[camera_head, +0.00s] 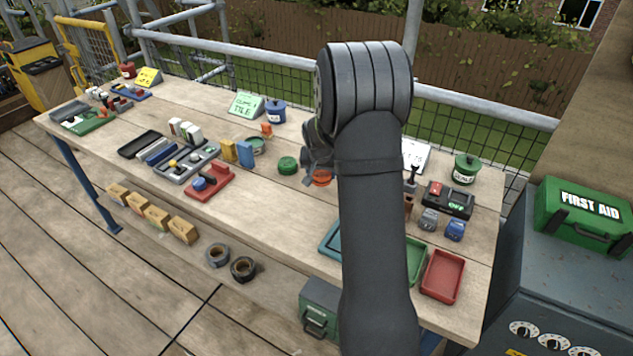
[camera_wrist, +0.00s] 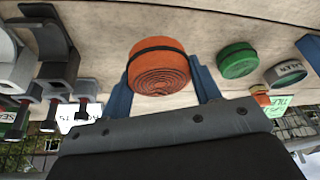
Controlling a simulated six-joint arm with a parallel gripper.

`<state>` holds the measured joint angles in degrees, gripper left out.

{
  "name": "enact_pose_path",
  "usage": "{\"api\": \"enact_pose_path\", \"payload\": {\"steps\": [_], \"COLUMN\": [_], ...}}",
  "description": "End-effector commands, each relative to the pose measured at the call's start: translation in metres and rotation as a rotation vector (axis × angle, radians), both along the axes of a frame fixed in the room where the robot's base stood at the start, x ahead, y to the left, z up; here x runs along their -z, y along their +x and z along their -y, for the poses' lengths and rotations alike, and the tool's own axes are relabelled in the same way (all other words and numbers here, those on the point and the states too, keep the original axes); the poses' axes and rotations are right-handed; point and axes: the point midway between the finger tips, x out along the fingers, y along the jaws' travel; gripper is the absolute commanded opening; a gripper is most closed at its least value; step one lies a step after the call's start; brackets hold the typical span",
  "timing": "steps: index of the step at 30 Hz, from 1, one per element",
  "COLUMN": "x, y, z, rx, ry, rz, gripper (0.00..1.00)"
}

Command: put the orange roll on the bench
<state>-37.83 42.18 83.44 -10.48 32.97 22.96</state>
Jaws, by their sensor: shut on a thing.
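The orange roll (camera_head: 321,178) is a coiled strap with a dark band around it. In the wrist view the orange roll (camera_wrist: 160,72) sits between the two blue fingers of my gripper (camera_wrist: 163,88), which is shut on it. In the head view my arm hides much of my gripper (camera_head: 313,175) and part of the roll. The roll is at or just over the wooden bench (camera_head: 285,215); I cannot tell whether it touches the top.
Bare bench lies in front, left of my arm.

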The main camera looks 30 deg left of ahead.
Motion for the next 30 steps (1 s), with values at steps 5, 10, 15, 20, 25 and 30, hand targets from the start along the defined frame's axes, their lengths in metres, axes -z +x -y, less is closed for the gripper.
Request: {"api": "enact_pose_path", "payload": {"steps": [5, 10, 15, 20, 25, 30], "x": [0.008, 0.027, 0.047, 0.046, 0.049, 0.050], "y": [-0.001, -0.001, -0.001, 0.000, -0.001, -0.001], "z": [-0.012, -0.012, -0.012, -0.012, -0.012, -0.012], "rx": [0.000, 0.001, 0.000, 0.000, 0.000, 0.001], "ry": [0.000, -0.001, 0.000, 0.002, 0.001, 0.001], "rz": [0.001, -0.002, 0.001, 0.001, 0.002, 0.002], "gripper": [0.32, 0.32, 0.32, 0.32, 0.32, 0.79]}}
